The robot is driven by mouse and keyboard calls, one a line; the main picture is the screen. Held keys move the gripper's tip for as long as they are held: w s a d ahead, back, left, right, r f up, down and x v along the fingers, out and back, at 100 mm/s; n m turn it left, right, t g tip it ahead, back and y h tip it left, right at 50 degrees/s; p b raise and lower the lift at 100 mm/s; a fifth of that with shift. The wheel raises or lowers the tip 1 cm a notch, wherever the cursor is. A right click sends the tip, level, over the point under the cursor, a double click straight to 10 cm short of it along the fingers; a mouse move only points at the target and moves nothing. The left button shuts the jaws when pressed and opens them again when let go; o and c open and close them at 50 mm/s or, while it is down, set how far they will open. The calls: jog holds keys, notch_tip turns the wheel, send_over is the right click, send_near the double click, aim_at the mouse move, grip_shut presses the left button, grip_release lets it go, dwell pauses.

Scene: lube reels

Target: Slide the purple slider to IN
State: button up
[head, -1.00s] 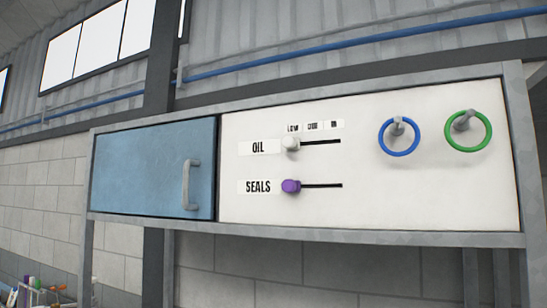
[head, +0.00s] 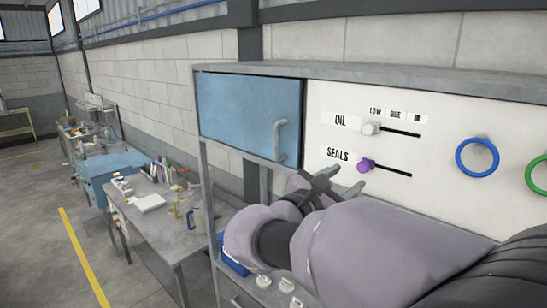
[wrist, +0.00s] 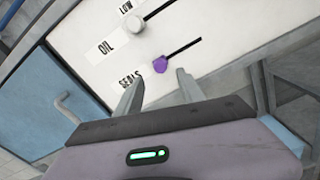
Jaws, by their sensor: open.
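The purple slider knob (head: 366,165) sits at the left end of its dark slot in the SEALS row of the white panel (head: 440,108). The IN label (head: 417,117) is the rightmost of the small labels above the slots. My gripper (head: 325,178) is open and empty, in front of the panel just left of and below the knob. In the wrist view, the purple knob (wrist: 160,65) shows beyond and between the two fingertips (wrist: 158,78), with a gap to it. The SEALS label (wrist: 130,78) is partly hidden by a finger there.
A white slider knob (head: 370,128) sits at the left of the OIL row, just above. A blue ring (head: 477,157) and a green ring (head: 538,175) hang at the right. A blue door (head: 245,112) with a handle (head: 280,139) is at the left. A cluttered bench (head: 160,215) stands further left.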

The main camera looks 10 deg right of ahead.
aim_at(362, 167)
jog(key=p+x, duration=0.1)
jog(key=x, duration=0.7)
jog(key=shift+a, duration=0.1)
grip_shut()
jog(key=shift+s, duration=0.1)
dwell(0.9)
